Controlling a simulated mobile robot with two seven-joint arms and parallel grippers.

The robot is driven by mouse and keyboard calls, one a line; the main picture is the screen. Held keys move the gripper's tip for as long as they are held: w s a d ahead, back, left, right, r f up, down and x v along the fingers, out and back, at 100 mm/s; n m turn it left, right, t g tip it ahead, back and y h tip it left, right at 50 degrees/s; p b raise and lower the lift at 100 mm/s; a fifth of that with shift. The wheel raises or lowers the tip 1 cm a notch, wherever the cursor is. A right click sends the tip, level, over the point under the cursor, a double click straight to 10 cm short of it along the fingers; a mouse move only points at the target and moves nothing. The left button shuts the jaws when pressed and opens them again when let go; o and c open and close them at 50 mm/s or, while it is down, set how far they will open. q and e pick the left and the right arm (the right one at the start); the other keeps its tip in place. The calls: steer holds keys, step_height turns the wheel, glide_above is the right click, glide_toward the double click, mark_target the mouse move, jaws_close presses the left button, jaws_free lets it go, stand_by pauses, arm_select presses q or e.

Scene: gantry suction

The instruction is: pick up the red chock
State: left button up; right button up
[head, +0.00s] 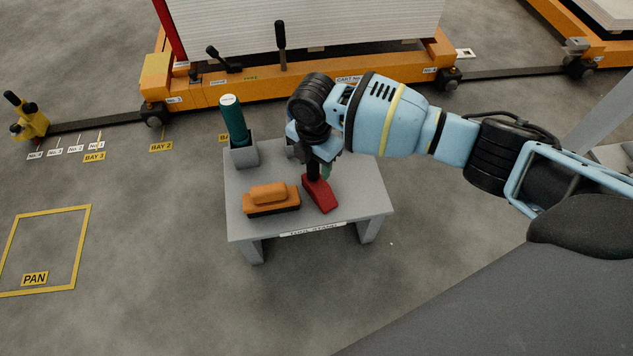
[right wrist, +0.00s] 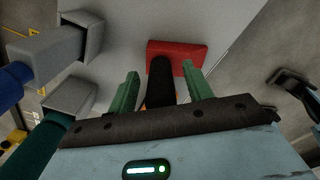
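The red chock (head: 321,195) lies on the right half of the small grey tool stand (head: 353,193). It has a red body and a black upright handle. In the right wrist view the red chock (right wrist: 186,53) is just past the fingertips. My right gripper (head: 321,168) is above the chock. In the right wrist view its two green fingers (right wrist: 162,74) stand apart on either side of the black handle (right wrist: 161,82), with a visible gap on each side. The gripper hides part of the handle in the head view. My left gripper is not in view.
An orange block-like tool (head: 270,196) lies left of the chock on the stand. A grey holder (head: 243,155) with a teal cylinder (head: 234,120) stands at its back left corner. An orange cart (head: 240,89) with levers is behind.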

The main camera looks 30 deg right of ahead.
steer(key=c, duration=1)
steer(key=shift+r, duration=0.15)
